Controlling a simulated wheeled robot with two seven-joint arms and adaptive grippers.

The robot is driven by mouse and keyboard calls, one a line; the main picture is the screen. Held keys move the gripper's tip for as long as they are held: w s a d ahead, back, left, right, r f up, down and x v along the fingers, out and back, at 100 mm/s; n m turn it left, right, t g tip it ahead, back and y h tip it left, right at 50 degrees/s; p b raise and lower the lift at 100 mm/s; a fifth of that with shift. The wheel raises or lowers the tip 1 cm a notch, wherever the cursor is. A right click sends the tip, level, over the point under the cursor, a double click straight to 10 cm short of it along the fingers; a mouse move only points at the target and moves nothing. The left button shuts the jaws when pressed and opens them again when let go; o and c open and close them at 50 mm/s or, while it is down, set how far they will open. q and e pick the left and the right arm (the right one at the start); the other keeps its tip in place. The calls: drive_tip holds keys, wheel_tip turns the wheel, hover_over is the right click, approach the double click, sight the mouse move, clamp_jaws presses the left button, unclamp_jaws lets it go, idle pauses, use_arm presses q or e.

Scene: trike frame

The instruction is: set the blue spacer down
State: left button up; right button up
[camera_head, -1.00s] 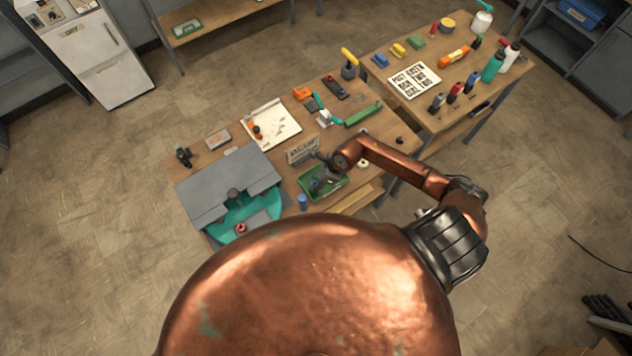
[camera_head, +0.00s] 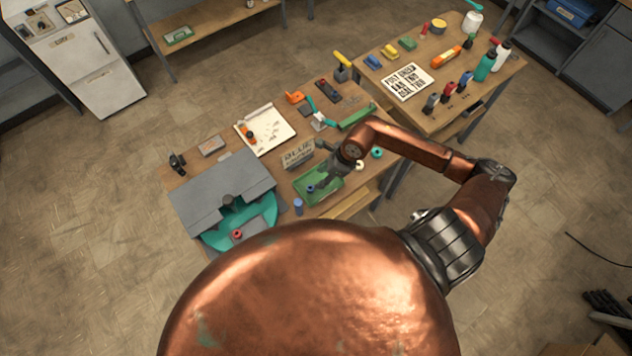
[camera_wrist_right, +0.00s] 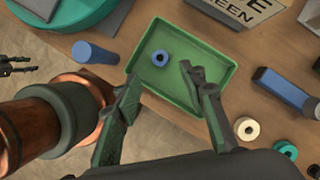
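The blue spacer (camera_wrist_right: 160,58), a small ring with a dark hole, lies flat in the green tray (camera_wrist_right: 222,118), toward its far left. It also shows in the head view (camera_head: 311,188). My right gripper (camera_wrist_right: 165,98) is over the near side of the tray, its two dark fingers wide apart with nothing between them. It is apart from the spacer. In the head view my right gripper (camera_head: 325,179) partly covers the tray. A dark pronged end at the left edge of the wrist view seems to be my left gripper (camera_wrist_right: 16,65); its opening is unclear.
A blue cylinder (camera_wrist_right: 95,53) stands left of the tray. A sign (camera_head: 298,154) stands behind it. A white ring (camera_wrist_right: 247,128) and a green ring (camera_wrist_right: 285,149) lie to the right. A teal fixture (camera_head: 262,231) with a red ring (camera_head: 237,234) is at left.

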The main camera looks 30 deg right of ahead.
drive_tip(key=shift+v, duration=1.15)
idle(0.6)
